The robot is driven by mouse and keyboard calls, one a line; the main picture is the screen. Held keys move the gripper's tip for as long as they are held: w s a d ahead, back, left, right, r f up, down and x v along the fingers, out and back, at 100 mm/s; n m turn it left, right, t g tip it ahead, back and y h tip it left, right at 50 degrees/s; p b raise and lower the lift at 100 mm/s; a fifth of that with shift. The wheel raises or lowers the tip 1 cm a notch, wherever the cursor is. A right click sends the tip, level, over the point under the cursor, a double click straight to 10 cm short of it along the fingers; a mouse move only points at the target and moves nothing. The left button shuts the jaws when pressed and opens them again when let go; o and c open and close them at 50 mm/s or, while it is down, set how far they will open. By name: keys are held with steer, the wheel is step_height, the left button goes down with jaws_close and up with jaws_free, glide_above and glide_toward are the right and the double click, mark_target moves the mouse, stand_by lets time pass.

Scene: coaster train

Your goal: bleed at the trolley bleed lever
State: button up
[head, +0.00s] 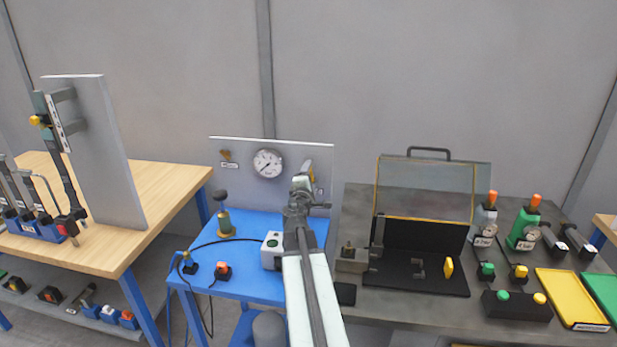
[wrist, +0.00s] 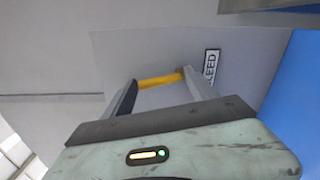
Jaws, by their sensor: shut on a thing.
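The bleed lever (wrist: 160,82) is a yellow bar on the grey panel of the blue trolley, beside a label (wrist: 211,66) whose visible letters read "LEED". In the wrist view my gripper (wrist: 157,87) has its two fingers at either end of the yellow bar, shut on it. In the head view my gripper (head: 302,182) reaches the right part of the trolley panel (head: 240,148). A small piece of the yellow lever (head: 311,173) shows beside it. My arm hides part of the trolley top.
A round gauge (head: 268,163) and a brass fitting (head: 226,155) are on the panel's left. A black-knobbed brass device (head: 223,217) and a white box (head: 272,250) stand on the blue top. An open clear-lidded case (head: 430,190) stands on the dark bench at right.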

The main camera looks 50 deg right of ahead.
steer(key=shift+s+d+m, duration=0.1)
steer(key=shift+s+m, duration=0.1)
steer(key=shift+m, duration=0.9)
steer(key=o, duration=1.4)
steer(key=shift+c, duration=0.2)
